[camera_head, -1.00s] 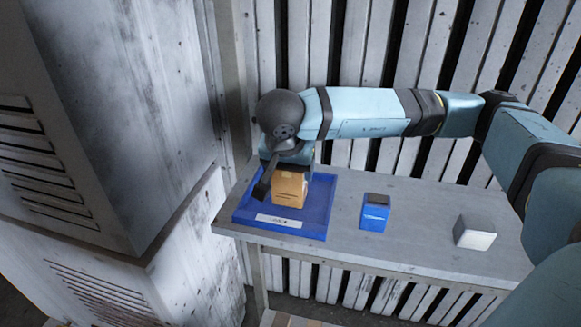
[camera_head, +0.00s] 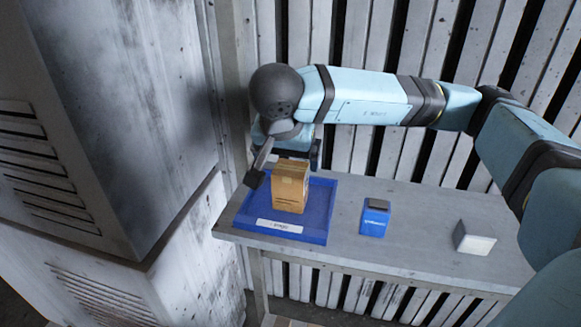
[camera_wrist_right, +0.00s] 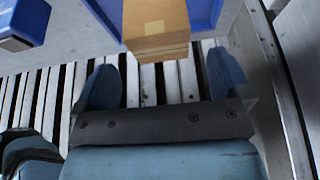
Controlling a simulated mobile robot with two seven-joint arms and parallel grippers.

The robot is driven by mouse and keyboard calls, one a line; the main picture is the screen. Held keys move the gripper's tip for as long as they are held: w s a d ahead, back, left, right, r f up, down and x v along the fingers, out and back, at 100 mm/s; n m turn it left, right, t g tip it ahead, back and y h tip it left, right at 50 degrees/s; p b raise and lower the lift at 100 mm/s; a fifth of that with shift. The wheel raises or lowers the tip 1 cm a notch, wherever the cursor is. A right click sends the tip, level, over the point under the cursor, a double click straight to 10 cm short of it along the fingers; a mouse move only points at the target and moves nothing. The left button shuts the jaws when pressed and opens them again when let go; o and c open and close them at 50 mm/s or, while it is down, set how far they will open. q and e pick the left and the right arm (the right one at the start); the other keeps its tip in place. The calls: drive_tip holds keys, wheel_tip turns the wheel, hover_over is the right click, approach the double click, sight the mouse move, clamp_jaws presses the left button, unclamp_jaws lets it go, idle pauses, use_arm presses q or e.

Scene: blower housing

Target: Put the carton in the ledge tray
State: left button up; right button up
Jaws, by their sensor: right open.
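The brown cardboard carton (camera_head: 290,188) stands upright in the blue ledge tray (camera_head: 318,230), near its middle. The tray lies on the left end of the grey ledge and has a white label on its front. My right gripper (camera_head: 284,168) is just above and behind the carton, open and apart from it. In the right wrist view the carton (camera_wrist_right: 156,25) shows at the top, beyond the spread fingers of the gripper (camera_wrist_right: 165,85), with nothing between them. My left gripper is not in view.
A blue box with a dark top (camera_head: 375,218) stands on the ledge (camera_head: 420,225) right of the tray. A white and grey block (camera_head: 474,238) lies farther right. A tall grey metal housing (camera_head: 120,110) is close on the left. A slatted wall (camera_head: 345,50) stands behind.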

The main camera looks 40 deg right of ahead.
drive_tip(key=v, duration=0.6)
drive_tip(key=shift+s+f, duration=0.1)
idle(0.4)
